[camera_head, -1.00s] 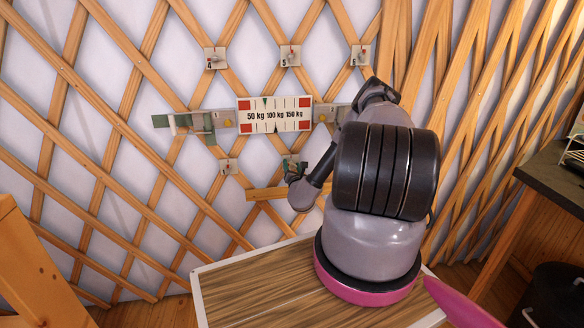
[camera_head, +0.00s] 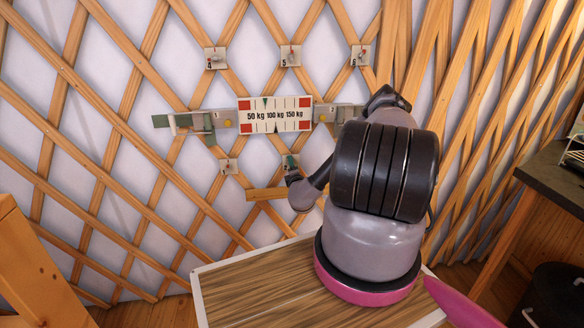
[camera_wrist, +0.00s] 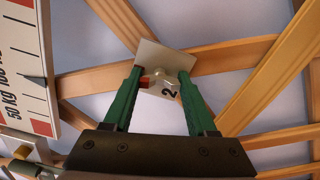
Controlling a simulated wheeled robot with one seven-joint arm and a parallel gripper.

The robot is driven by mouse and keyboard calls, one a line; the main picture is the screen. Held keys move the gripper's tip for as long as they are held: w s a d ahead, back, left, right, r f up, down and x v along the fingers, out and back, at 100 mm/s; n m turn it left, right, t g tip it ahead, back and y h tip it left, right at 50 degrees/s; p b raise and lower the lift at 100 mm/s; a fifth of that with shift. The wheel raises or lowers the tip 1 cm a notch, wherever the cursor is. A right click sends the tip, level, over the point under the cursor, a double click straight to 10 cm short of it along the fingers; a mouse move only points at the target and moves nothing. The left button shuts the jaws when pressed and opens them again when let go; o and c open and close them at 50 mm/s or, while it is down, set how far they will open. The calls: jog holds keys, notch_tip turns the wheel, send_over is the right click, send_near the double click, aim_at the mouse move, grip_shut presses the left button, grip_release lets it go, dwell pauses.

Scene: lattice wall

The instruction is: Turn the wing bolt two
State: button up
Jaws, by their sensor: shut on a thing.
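The wing bolt two is a small metal bolt (camera_wrist: 158,78) with a red mark beside it, on a pale square plate (camera_wrist: 168,61) printed "2". My gripper (camera_wrist: 161,76) has two green fingers, one on each side of the bolt, and is shut on it. The fingertips hide part of the bolt. In the head view my gripper (camera_head: 291,163) reaches the plate low on the lattice wall. The bolt itself is too small and covered to make out there.
A scale board (camera_head: 275,130) marked 50, 100 and 150 kg is above my gripper, with green-grey brackets at both sides. Plates 4 (camera_head: 215,58), 5 (camera_head: 290,55) and 6 (camera_head: 360,55) are higher up. A wooden-topped table (camera_head: 250,290) is below.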

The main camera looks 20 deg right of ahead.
jog(key=shift+d+m, duration=0.1)
jog(key=shift+m, duration=1.3)
jog(key=o, duration=1.4)
jog(key=shift+c, duration=0.2)
jog(key=v, duration=1.1)
jog(key=shift+w, duration=0.1)
